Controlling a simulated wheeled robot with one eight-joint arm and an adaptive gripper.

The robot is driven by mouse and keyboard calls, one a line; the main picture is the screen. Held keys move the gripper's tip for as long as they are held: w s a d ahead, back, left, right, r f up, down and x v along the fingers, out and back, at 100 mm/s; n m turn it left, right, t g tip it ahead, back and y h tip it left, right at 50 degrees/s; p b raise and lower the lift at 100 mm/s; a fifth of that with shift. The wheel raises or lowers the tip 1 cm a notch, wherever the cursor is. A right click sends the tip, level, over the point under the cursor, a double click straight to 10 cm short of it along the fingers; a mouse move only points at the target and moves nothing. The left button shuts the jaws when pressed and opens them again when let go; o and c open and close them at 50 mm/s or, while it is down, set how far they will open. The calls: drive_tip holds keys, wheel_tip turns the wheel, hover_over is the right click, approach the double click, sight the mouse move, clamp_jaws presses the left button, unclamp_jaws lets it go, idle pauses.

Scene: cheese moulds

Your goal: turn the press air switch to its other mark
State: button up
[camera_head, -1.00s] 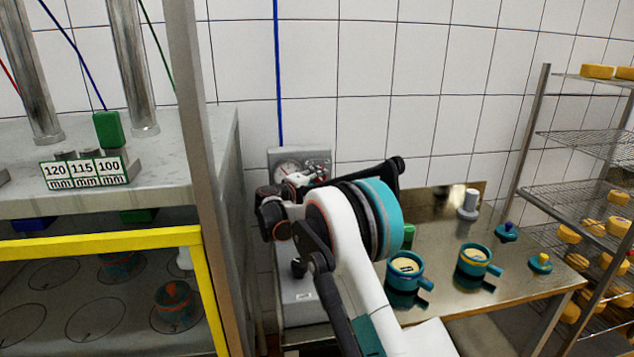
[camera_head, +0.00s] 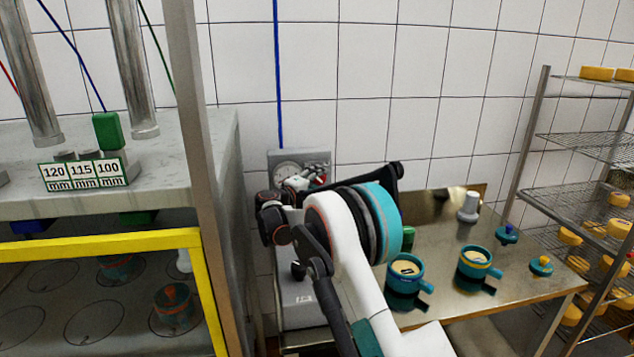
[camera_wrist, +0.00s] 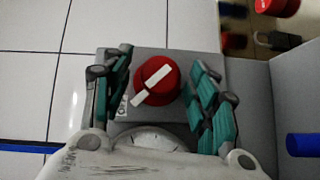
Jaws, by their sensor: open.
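The press air switch is a round red knob (camera_wrist: 152,92) with a white bar across it, on a grey panel (camera_wrist: 150,60) in the wrist view. The bar is slanted, from lower left to upper right. A small white label (camera_wrist: 122,106) with dark letters lies at the knob's lower left, partly covered by a finger. My gripper (camera_wrist: 160,75) is open, with one teal-padded finger on each side of the knob and visible gaps to it. In the head view the panel (camera_head: 318,157) is on the tiled wall, and my arm hides most of the gripper and the knob.
A steel table (camera_head: 445,235) with teal moulds and a cheese rack (camera_head: 535,150) stand at right.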

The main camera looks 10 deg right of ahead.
drive_tip(key=v, duration=0.7)
drive_tip(key=shift+a, duration=0.2)
drive_tip(key=shift+s, duration=0.15)
